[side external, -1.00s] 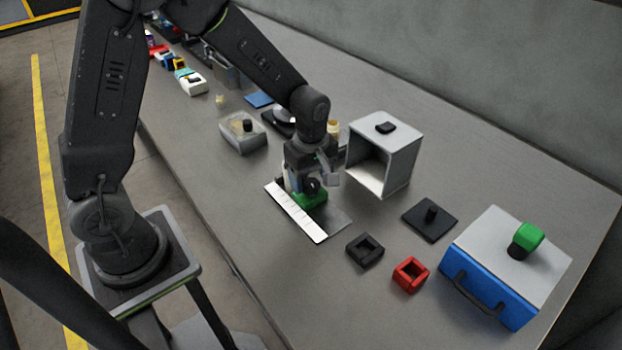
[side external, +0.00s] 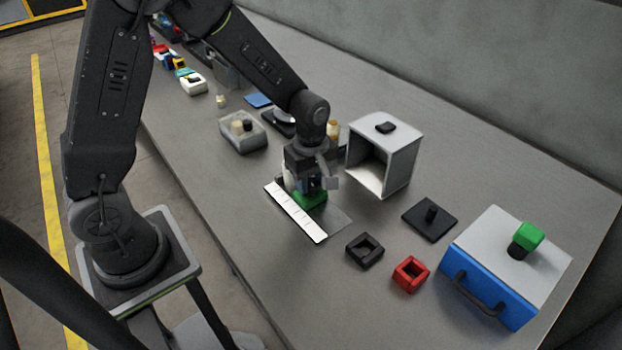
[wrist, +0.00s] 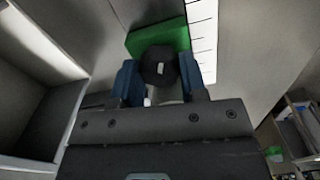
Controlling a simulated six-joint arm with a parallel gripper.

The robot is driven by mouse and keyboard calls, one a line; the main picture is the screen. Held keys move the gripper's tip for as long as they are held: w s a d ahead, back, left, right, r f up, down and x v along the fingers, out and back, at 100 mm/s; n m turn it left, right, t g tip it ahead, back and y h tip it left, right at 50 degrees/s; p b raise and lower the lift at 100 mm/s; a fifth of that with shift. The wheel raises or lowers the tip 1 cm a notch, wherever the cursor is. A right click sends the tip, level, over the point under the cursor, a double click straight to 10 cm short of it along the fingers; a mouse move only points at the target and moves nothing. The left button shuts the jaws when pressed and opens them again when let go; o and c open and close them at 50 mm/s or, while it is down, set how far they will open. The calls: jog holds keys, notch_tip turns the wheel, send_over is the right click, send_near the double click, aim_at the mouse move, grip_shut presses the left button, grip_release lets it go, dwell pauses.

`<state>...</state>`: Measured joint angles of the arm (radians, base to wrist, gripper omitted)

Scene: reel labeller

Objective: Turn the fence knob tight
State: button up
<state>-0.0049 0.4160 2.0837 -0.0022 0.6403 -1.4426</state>
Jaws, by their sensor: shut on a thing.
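The fence is a green block (side external: 310,200) beside a white ruled scale strip (side external: 296,212); the green block also shows in the wrist view (wrist: 158,38). The fence knob (wrist: 159,66) is black and round with a small white mark, and sits against the green block. My gripper (wrist: 159,78) has its blue fingers on either side of the knob and is shut on it. In the side view my gripper (side external: 313,188) is low over the fence and mostly hides the knob.
An open grey box (side external: 384,152) stands close right of my gripper. A black square ring (side external: 365,249), a red square ring (side external: 410,273), a dark plate with a peg (side external: 430,218) and a blue-fronted box (side external: 492,290) lie nearer right. A grey tray (side external: 243,140) is to the left.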

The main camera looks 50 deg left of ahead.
aim_at(311, 182)
jog(key=shift+m, duration=0.8)
jog(key=o, duration=0.9)
notch_tip(311, 182, up, 14)
jog(key=shift+f, duration=0.1)
